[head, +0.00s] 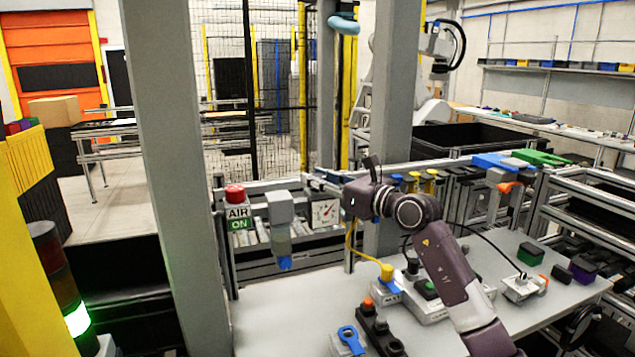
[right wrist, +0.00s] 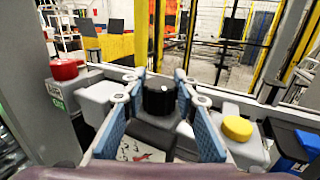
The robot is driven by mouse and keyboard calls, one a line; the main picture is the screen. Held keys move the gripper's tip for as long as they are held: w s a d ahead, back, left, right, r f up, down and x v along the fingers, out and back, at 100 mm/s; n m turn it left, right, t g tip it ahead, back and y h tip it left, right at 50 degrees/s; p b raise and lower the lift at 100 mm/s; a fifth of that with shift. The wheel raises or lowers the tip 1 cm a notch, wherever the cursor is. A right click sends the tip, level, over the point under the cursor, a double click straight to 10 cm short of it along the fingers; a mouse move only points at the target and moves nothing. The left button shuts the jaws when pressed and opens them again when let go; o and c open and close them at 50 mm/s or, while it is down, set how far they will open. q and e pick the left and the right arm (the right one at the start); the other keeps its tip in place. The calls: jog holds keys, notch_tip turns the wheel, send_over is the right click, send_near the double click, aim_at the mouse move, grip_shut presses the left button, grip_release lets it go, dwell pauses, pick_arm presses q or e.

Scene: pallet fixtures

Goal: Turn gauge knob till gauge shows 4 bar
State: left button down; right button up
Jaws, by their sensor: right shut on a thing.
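The pressure gauge (head: 325,213) has a white face and a red needle. It sits on the unit at the back of the table, left of my right gripper (head: 354,198). Its numbers are too small to read in the head view. In the right wrist view the black knob (right wrist: 159,99) stands between the two blue-padded fingers of my right gripper (right wrist: 158,84), which is shut on it. Part of the gauge face with its red needle (right wrist: 139,150) shows below the knob, cut off by the gripper. My left gripper is not in view.
A red button on an AIR ON box (head: 237,207) and a grey filter with a blue bowl (head: 281,222) stand left of the gauge. A yellow knob (right wrist: 237,128) is close right of my fingers. Grey posts flank the unit. The table front (head: 285,310) has bare room.

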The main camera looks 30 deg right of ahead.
jog(key=o, duration=1.2)
jog(key=shift+c, duration=0.2)
jog(key=shift+s, duration=0.1)
jog(key=s+d, duration=0.2)
jog(key=s, duration=0.9)
jog(key=shift+s+d, duration=0.25)
jog(key=shift+s, duration=0.1)
